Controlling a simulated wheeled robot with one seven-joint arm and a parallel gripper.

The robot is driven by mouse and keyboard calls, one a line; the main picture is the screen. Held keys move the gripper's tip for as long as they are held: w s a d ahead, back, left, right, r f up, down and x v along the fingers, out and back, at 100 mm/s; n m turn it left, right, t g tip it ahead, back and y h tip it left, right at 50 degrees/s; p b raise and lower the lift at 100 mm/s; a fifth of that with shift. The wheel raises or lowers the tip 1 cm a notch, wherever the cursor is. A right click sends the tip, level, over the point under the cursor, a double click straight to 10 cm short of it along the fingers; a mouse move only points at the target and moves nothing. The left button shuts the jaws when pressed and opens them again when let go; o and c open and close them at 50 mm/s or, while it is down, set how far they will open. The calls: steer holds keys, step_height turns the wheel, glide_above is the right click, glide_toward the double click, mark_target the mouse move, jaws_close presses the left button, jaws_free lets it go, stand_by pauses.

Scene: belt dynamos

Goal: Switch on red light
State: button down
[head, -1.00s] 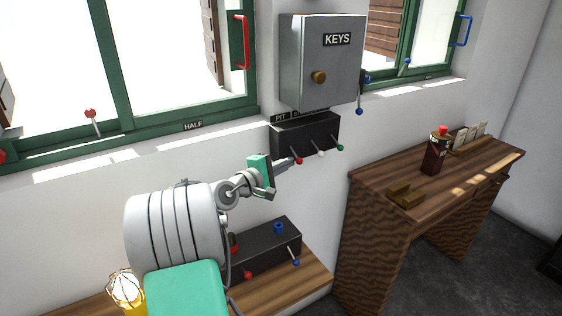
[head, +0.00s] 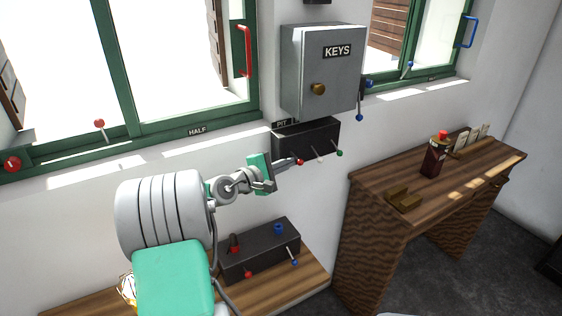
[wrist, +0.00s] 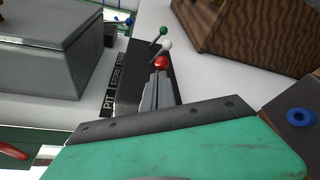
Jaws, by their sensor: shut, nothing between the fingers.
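A dark switch box (head: 306,139) is on the wall below the grey KEYS cabinet. Three levers with ball knobs stick out of it: a red knob (head: 300,162), a white knob (head: 320,160) and a green knob (head: 339,153). My gripper (head: 292,162) is shut and empty, with its tips right at the red knob. In the wrist view the shut fingers (wrist: 159,80) point at the red knob (wrist: 161,62) and partly cover its lever; I cannot tell whether they touch. A PIT label (head: 282,124) is above the red lever; other labels are partly hidden.
The KEYS cabinet (head: 323,70) juts out just above the switch box. A second dark box (head: 260,252) with red and blue controls sits on the low wooden bench below. A caged lamp (head: 127,288) is partly hidden by my arm. A wooden desk (head: 420,200) stands right.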

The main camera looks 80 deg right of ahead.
steer(key=shift+s+r, duration=0.1)
steer(key=shift+r, duration=0.4)
steer(key=shift+r+p, duration=0.15)
steer(key=shift+p, duration=0.15)
stand_by(1.0)
steer(key=p+v, duration=0.2)
steer(key=v, duration=0.8)
steer(key=shift+w+d+r, duration=0.25)
steer(key=shift+w, duration=0.15)
